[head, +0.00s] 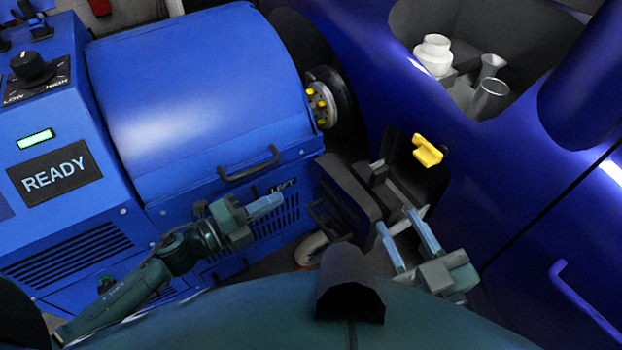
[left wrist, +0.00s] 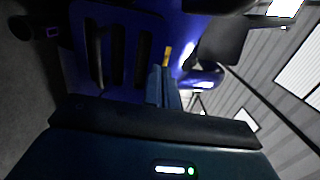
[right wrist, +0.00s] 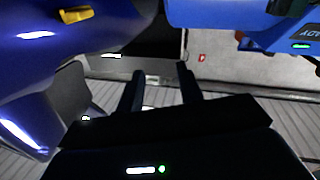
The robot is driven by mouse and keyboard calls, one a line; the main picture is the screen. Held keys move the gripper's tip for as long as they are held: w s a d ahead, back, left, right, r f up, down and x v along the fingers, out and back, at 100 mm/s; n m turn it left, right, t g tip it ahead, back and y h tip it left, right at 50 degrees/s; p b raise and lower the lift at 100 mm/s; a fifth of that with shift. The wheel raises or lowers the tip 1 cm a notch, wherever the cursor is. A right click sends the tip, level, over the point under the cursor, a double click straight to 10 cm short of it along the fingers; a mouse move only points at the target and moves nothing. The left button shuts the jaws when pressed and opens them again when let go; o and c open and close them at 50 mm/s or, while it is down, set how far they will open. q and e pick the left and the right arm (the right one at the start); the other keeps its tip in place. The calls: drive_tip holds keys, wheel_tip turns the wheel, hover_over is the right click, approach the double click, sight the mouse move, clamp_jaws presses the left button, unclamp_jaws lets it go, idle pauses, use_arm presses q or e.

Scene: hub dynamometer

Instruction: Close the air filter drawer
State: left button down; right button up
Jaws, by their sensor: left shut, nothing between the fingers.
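The air filter drawer (head: 352,190) appears as a dark grey box with a handle on its front. It stands out to the left from an opening in the blue car's side. My right gripper (head: 408,230) is just right of and below the drawer, its two fingers spread, with nothing seen between them. Its fingers also show in the right wrist view (right wrist: 161,88), below a dark surface. My left gripper (head: 266,204) is shut and empty in front of the blue machine's vented side, left of the drawer and apart from it. It shows in the left wrist view (left wrist: 163,85).
The blue machine (head: 200,90) with a READY sign fills the left. White and clear containers (head: 433,55) stand in the car's upper recess. The gap between machine and car is narrow.

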sight(324, 173)
use_arm(q)
drive_tip(key=b+x, duration=0.1)
drive_tip(key=x, duration=0.8)
drive_tip(key=shift+w, duration=0.1)
drive_tip(key=shift+w+d, duration=0.25)
drive_tip(key=shift+d, duration=0.05)
use_arm(e)
drive_tip(key=shift+s+a+n+t+y, duration=0.15)
drive_tip(key=shift+a+n+t+y, duration=0.2)
drive_tip(key=shift+y, duration=0.35)
